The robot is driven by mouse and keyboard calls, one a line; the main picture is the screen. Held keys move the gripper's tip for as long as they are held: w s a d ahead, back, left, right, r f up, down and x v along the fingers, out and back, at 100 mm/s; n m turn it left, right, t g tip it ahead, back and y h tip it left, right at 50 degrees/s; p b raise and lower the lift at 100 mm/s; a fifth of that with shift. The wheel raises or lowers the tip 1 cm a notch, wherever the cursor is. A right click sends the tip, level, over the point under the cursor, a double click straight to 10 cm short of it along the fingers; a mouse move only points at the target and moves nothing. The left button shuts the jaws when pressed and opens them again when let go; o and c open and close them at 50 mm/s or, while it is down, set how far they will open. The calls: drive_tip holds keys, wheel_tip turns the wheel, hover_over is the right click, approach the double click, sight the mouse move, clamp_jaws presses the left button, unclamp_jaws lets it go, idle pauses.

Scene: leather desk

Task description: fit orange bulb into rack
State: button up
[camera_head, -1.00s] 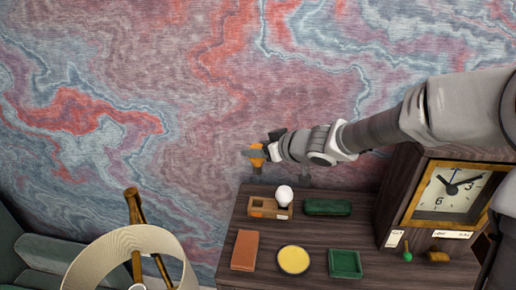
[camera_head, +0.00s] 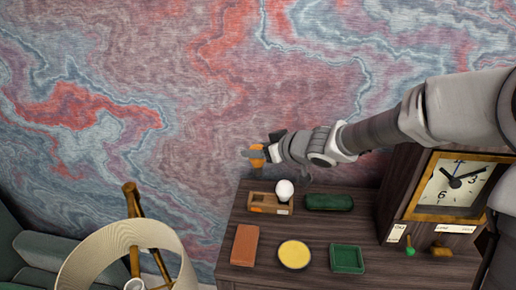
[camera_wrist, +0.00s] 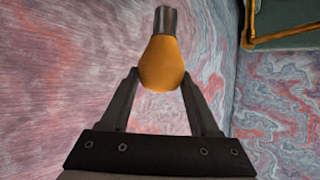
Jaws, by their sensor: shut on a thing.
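My gripper (camera_head: 258,153) is shut on the orange bulb (camera_head: 257,162), above the back left part of the desk. In the wrist view the orange bulb (camera_wrist: 162,65) sits between the two fingers (camera_wrist: 160,92), its grey metal base pointing away from the gripper. The small wooden rack (camera_head: 256,203) stands on the desk below the gripper. A white bulb (camera_head: 285,190) sits in the rack's right side. The rack's left part shows an opening with no bulb in it.
A green case (camera_head: 328,202) lies right of the rack. A brown block (camera_head: 245,245), a yellow disc (camera_head: 294,254) and a green tray (camera_head: 347,259) lie in front. A clock (camera_head: 455,188) stands at the right. A lampshade (camera_head: 110,265) is at lower left.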

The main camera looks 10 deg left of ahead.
drive_tip(key=shift+f+b, duration=4)
drive_tip(key=shift+f, duration=1.4)
drive_tip(key=shift+f, duration=0.1)
drive_tip(key=o, duration=1.4)
drive_tip(key=shift+o, duration=0.2)
wheel_tip(320, 180, up, 9)
drive_tip(key=p, duration=1)
